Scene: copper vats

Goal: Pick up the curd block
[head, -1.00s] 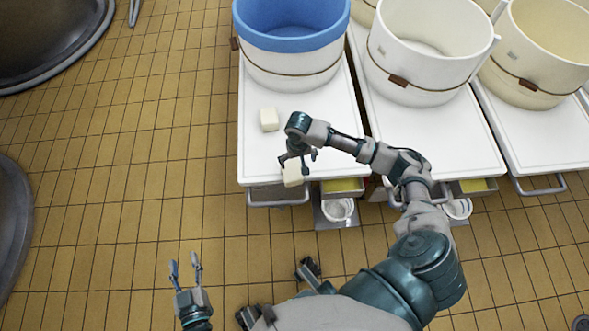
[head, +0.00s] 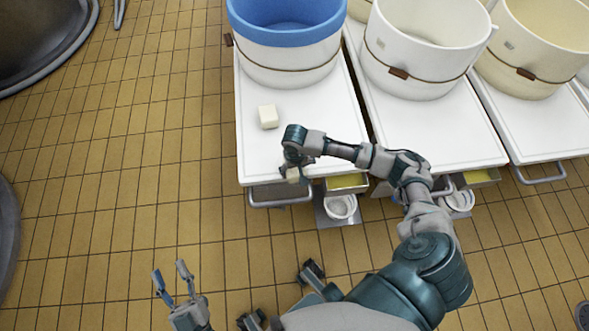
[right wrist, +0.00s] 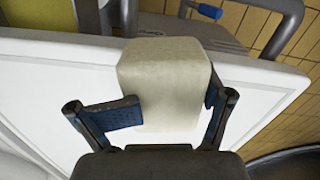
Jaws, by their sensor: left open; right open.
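A pale cream curd block (head: 292,176) sits at the near edge of the left white table, mostly hidden under my right gripper (head: 297,168). In the right wrist view the curd block (right wrist: 165,75) stands between the two fingers of my right gripper (right wrist: 163,108), which is open around it. The left pad overlaps the block's side in the picture; I cannot tell whether it touches. A second pale block (head: 268,116) lies farther back on the same table. My left gripper (head: 171,270) is open and empty above the tiled floor.
The left white table (head: 255,150) carries a blue-lined white tub (head: 285,62) at the back. More tables with white tubs (head: 415,60) stand to the right. A metal handle (head: 280,203) juts from the near edge. Dark vats stand at far left; tiled floor between is clear.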

